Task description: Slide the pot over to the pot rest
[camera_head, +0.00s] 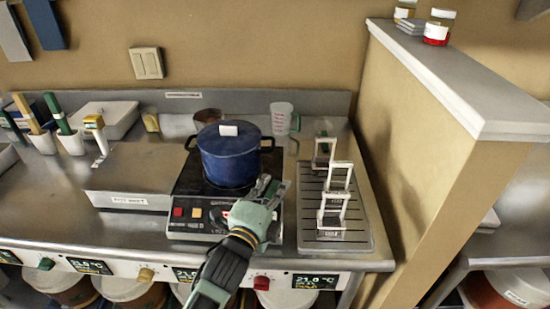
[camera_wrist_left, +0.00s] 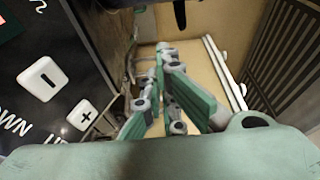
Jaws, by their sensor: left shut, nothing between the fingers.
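The blue lidded pot (camera_head: 230,165) stands upright on the black hot plate (camera_head: 188,191). It has side handles and a white lid knob. A slatted grey tray (camera_head: 312,222) with upright white frames lies to the right of the hot plate; it may be the pot rest, but I cannot tell for sure. My left gripper (camera_head: 268,187) is shut and empty at the pot's lower right, by the hot plate's right edge. I cannot tell whether it touches the pot. Its closed fingers (camera_wrist_left: 172,88) also show in the left wrist view, beside the plate's buttons. My right gripper is not in view.
A measuring cup (camera_head: 281,118) stands behind the pot, to its right. A grey box (camera_head: 128,178) lies left of the hot plate. A tan partition (camera_head: 405,150) with a grey ledge closes off the right side. Control panels line the counter's front.

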